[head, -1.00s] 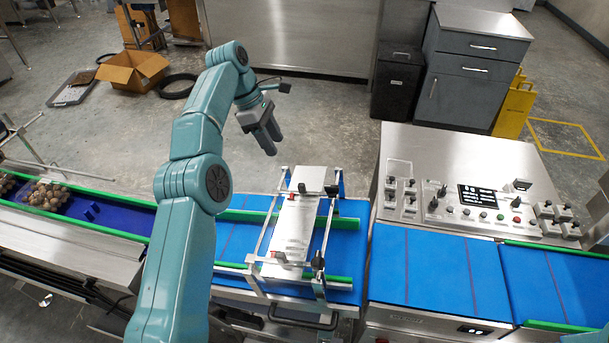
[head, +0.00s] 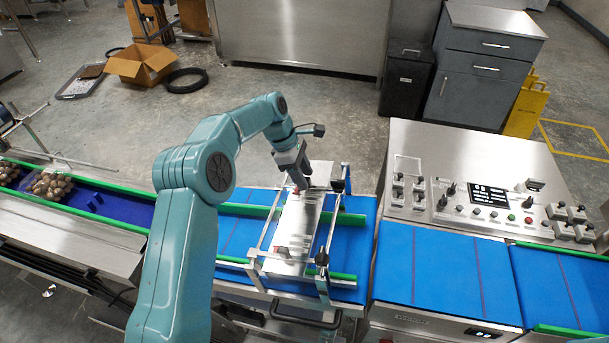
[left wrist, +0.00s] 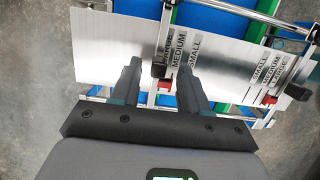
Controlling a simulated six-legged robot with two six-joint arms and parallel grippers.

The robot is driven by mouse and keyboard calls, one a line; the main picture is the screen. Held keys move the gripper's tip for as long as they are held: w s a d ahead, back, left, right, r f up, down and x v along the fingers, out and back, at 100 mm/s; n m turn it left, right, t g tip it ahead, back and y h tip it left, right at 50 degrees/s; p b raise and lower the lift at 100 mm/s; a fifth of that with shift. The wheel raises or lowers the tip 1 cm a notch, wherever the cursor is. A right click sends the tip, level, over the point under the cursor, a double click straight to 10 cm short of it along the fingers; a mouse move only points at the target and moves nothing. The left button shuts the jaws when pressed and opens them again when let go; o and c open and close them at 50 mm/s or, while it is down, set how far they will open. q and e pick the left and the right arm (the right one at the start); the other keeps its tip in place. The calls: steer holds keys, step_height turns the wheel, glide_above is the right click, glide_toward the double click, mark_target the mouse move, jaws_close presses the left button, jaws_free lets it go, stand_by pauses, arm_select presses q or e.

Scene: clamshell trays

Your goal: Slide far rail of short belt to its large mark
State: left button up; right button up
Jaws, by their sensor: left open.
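The short belt (head: 235,238) is blue, with a green far rail (head: 352,219) and a green near rail (head: 345,281). A silver scale plate (head: 295,235) lies across it. In the left wrist view the plate (left wrist: 110,50) has two sets of LARGE, MEDIUM and SMALL marks. A black knob (left wrist: 159,71) with a red pointer (left wrist: 164,84) is by the left set, near LARGE and MEDIUM; its exact mark is unclear. My left gripper (left wrist: 159,67) is open, one finger on each side of this knob. In the head view my left gripper (head: 301,182) is over the plate's far end.
Metal frame bars with black knobs (head: 322,259) stand beside the plate. A control panel (head: 490,200) is at the right. Open floor lies beyond.

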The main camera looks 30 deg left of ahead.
arm_select(q)
steer(key=shift+s+d+f, duration=0.1)
steer(key=shift+s+d, duration=0.05)
steer(key=shift+d, duration=0.2)
steer(key=shift+f, duration=0.2)
steer(key=shift+w+a+f, duration=0.25)
steer(key=shift+w+f, duration=0.1)
steer(key=shift+w, duration=0.1)
steer(key=shift+s+d+r, duration=0.25)
steer(key=shift+s+r, duration=0.05)
jaws_close()
steer(key=shift+w+a, duration=0.1)
steer(key=shift+w, duration=0.1)
steer(key=shift+w+a+r+p, duration=0.1)
steer(key=shift+w+p, duration=0.25)
steer(key=shift+p, duration=0.35)
steer(key=shift+w+a, duration=0.1)
steer(key=shift+w, duration=0.2)
steer(key=shift+w+f, duration=0.2)
steer(key=shift+f, duration=0.05)
jaws_free()
steer(key=shift+s+r, duration=0.1)
steer(key=shift+s, duration=0.15)
steer(key=shift+w, duration=0.1)
arm_select(e)
steer(key=shift+w+r, duration=0.4)
steer(key=shift+r, duration=0.3)
